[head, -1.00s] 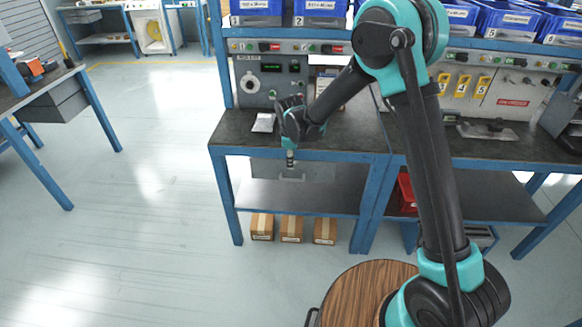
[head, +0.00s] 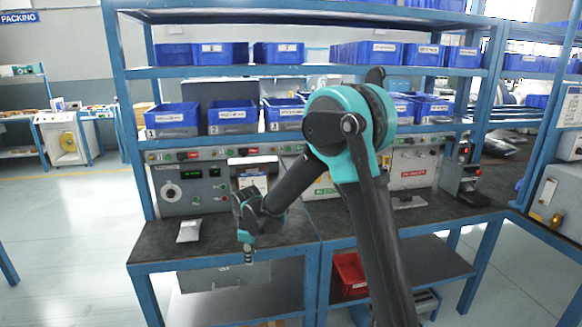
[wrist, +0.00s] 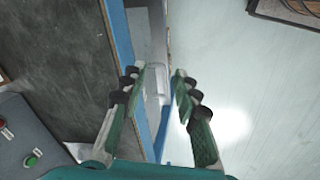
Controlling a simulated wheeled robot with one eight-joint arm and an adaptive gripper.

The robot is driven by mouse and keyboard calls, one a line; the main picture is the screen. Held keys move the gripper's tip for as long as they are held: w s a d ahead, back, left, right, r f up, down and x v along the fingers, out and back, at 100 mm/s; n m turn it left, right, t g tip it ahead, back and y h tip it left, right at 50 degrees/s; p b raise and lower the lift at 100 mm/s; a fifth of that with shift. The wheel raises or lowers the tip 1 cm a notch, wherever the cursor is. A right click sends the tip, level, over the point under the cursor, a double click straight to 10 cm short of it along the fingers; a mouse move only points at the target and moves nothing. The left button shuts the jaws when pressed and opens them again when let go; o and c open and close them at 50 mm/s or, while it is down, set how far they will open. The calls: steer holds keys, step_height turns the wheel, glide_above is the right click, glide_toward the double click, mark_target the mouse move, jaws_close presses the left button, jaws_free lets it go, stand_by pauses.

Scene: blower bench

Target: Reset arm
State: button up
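My arm (head: 375,225) reaches over the front of the blower bench, bent at the elbow. My gripper (head: 248,256) hangs at the bench's front edge, pointing down. In the wrist view my gripper (wrist: 160,75) has its two fingers spread apart with nothing between them. Below the gap show the blue front edge (wrist: 122,35) of the bench and the pale floor.
The dark worktop (head: 165,240) holds a small silvery packet (head: 189,229) left of my gripper. A control panel (head: 190,187) stands behind. Blue bins (head: 233,115) fill the shelves above. A red bin (head: 350,272) sits on the lower shelf. Open floor lies at left.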

steer(key=s+d+r+m, duration=0.2)
steer(key=s+d+m, duration=0.1)
steer(key=d, duration=0.5)
steer(key=s+d+r+m, duration=0.1)
steer(key=s+d+m, duration=0.15)
steer(key=d, duration=0.55)
steer(key=s+d+r+m, duration=0.2)
steer(key=d+m, duration=0.2)
steer(key=d, duration=0.4)
steer(key=s+d+f+m+t, duration=0.1)
steer(key=s+d+f+m, duration=0.1)
steer(key=s+d+m, duration=0.5)
steer(key=s+d, duration=0.4)
steer(key=s, duration=0.2)
steer(key=shift+s+f+t+h, duration=0.25)
steer(key=shift+f+t+h, duration=0.05)
steer(key=shift+f, duration=0.05)
steer(key=shift+d+m, duration=0.1)
steer(key=shift+m, duration=0.15)
